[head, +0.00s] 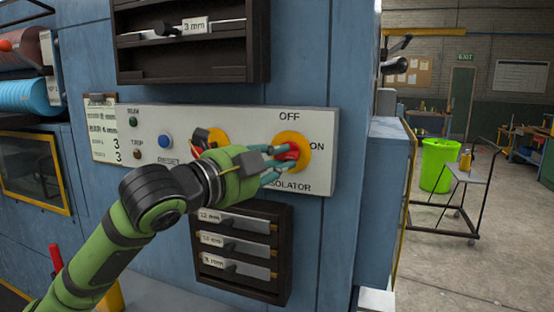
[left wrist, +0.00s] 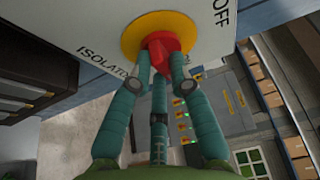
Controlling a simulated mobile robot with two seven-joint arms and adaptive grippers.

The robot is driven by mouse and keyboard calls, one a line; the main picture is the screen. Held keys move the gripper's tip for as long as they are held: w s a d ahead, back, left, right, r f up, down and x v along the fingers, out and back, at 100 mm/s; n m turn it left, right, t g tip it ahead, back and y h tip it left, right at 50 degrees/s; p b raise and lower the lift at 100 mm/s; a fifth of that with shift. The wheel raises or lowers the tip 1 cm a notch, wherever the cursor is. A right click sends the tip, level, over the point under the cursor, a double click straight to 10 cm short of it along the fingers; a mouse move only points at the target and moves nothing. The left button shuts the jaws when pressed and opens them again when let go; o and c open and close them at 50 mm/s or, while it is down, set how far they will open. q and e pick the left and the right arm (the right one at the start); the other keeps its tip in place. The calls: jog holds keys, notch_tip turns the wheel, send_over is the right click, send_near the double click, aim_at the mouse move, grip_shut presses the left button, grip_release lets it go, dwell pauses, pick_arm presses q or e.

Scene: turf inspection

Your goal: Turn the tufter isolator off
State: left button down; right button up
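The isolator is a red rotary handle (head: 291,152) on a yellow disc (head: 305,139), on a pale panel with OFF above, ON at right and ISOLATOR below. The handle appears to lie sideways, towards ON. My left gripper (head: 278,160) reaches it from the left, its teal fingers around the handle. In the left wrist view the red handle (left wrist: 161,48) sits between the fingertips of the left gripper (left wrist: 166,75), which look closed against its sides. The fingers hide part of the handle and lettering. My right gripper is not in view.
A second yellow disc (head: 216,137) is partly behind my left wrist. A blue RESET button (head: 165,141) and small lamps sit left of it. Dark gauge racks are above and below the panel (head: 250,116). A green bin (head: 437,165) and a trolley (head: 466,178) stand on the floor at right.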

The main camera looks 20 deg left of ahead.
pick_arm(q)
jog(key=n+t+b, duration=0.1)
jog(key=n+b, duration=0.1)
jog(key=n, duration=0.1)
jog(key=n+t+b, duration=0.1)
jog(key=n, duration=0.2)
jog(key=n+t+b, duration=0.1)
jog(key=n+b, duration=0.1)
jog(key=n, duration=0.1)
jog(key=shift+d+f+n+t+y+b, duration=0.3)
jog(key=shift+d+n+t+y+b, duration=0.05)
jog(key=shift+n+t+y, duration=0.05)
jog(key=shift+d+r+n+t+y+b, duration=0.1)
jog(key=shift+n+t+y+b, duration=0.3)
jog(key=shift+n+y, duration=1.15)
jog(key=shift+d+r+n+t+y+b, duration=0.1)
jog(key=shift+n+t+y+b, duration=0.3)
jog(key=shift+n, duration=2.25)
jog(key=shift+d+n+t+y+b, duration=0.1)
jog(key=shift+n+t+y+b, duration=0.3)
jog(key=shift+n+y, duration=1.15)
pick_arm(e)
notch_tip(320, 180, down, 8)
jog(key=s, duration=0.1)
pick_arm(q)
jog(key=shift+n+h, duration=0.4)
jog(key=shift+n, duration=0.35)
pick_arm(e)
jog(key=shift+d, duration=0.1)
